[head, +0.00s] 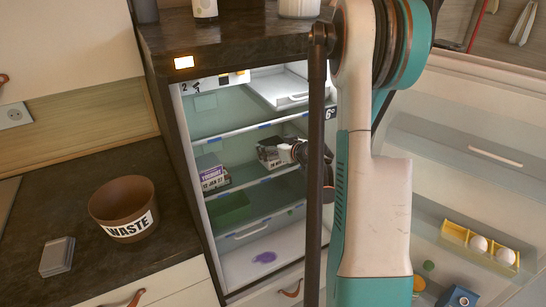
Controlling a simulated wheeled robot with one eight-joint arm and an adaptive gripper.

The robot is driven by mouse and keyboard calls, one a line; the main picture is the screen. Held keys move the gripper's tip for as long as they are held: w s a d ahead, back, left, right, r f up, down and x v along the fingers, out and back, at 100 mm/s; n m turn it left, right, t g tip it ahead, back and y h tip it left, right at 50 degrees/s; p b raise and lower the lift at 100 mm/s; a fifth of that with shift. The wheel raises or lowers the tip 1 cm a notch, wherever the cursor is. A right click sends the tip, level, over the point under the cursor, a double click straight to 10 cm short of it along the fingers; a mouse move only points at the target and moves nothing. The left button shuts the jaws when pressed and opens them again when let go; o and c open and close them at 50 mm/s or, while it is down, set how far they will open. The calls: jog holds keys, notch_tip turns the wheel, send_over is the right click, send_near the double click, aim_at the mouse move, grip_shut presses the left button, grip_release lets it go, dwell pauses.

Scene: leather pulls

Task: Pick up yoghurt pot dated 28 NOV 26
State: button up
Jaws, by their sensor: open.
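Inside the open fridge, a carton-like pot (269,154) with a pale label and dark top stands on the middle shelf; its date is too small to read. My gripper (289,153) is open at its right side and hides part of it; I cannot tell whether they touch. A second pot (213,175), labelled YOGHURT with a date that looks like 12 JAN 27, stands further left on the shelf with a purple-grey top. My arm covers the right part of the fridge opening.
A dark post-like bar crosses in front of the fridge. A brown WASTE bin (122,207) and a grey block (57,257) stand on the left counter. The open fridge door holds an egg tray (479,246) on the right.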

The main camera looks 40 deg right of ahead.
jog(key=shift+x, duration=0.8)
jog(key=shift+s, duration=0.1)
jog(key=c, duration=1.4)
jog(key=shift+r, duration=0.1)
